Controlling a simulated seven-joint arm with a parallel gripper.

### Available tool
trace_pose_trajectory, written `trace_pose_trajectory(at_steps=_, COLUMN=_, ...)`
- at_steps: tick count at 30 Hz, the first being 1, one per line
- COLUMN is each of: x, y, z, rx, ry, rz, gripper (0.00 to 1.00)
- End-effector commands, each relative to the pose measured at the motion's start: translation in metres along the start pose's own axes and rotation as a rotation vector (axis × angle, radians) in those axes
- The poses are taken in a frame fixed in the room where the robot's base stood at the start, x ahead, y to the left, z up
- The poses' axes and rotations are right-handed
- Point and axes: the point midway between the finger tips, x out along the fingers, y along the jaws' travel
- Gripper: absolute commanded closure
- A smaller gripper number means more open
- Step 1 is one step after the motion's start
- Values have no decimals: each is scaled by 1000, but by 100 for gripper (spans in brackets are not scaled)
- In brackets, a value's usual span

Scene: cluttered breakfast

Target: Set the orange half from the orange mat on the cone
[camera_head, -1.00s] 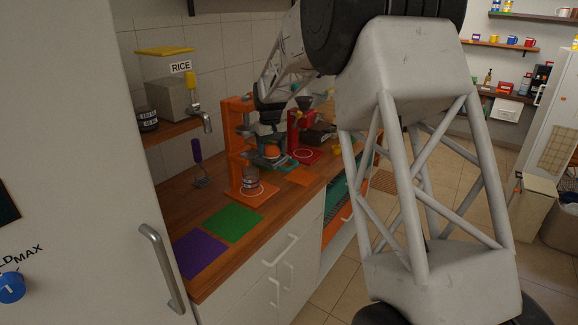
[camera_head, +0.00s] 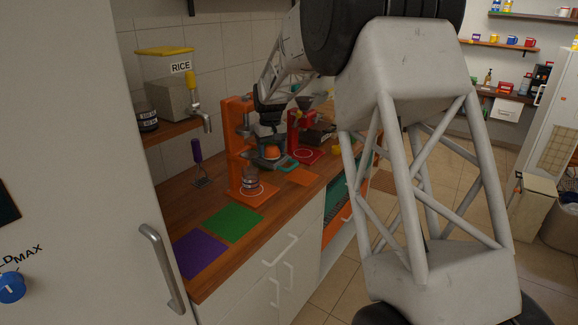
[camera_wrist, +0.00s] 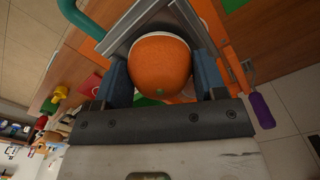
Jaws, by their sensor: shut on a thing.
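The orange half (camera_head: 271,153) is between the two fingers of my gripper (camera_wrist: 161,80), with its rounded peel toward the wrist camera. My gripper is shut on it; the fingers are on its left and right sides in the wrist view. The orange half is above the counter, beside the orange stand. A grey angular frame (camera_wrist: 118,42) shows just beyond the orange half in the wrist view, with a teal curved part (camera_wrist: 84,18) beside it. The orange mat (camera_head: 303,177) lies bare on the counter.
A red stand (camera_head: 293,135) is behind to the right. A green mat (camera_head: 233,222) and a purple mat (camera_head: 200,255) lie bare at the front. A purple-handled tool (camera_head: 197,151) stands near the wall.

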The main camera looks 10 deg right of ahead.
Motion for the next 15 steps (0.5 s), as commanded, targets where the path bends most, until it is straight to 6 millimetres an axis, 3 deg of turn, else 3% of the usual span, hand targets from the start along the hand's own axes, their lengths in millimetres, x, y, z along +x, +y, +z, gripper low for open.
trace_pose_trajectory(at_steps=15, x=4, y=0, z=0, rx=0, ry=0, rz=0, gripper=58)
